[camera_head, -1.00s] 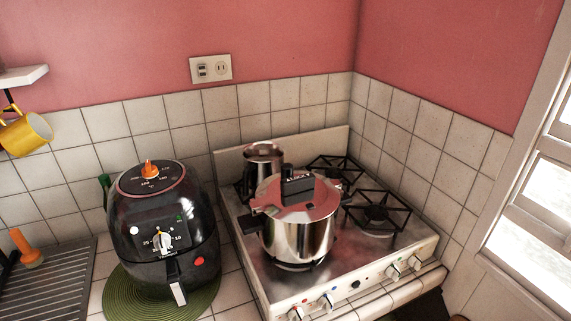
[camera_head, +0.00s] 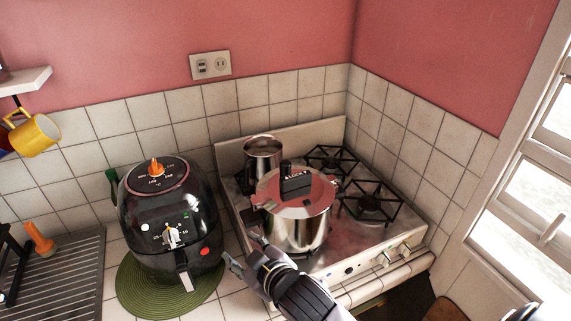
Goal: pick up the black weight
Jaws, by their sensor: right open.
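The black weight (camera_head: 286,168) looks like the small upright black piece beside the black lock block (camera_head: 296,187) on the lid of a steel pressure cooker (camera_head: 296,232). The cooker stands on the front left of the stove. My right gripper (camera_head: 243,251) comes in from the bottom of the head view. It is open and empty, in front and to the left of the cooker and lower in the picture than the weight. My arm overlaps the stove's front edge in the picture. My left gripper is not in view.
A black air fryer (camera_head: 165,222) stands on a green round mat (camera_head: 135,292) left of the stove (camera_head: 350,245). A steel pot (camera_head: 262,152) is behind the cooker. A yellow mug (camera_head: 36,135) hangs under a shelf at the left. The right burners (camera_head: 368,204) are bare.

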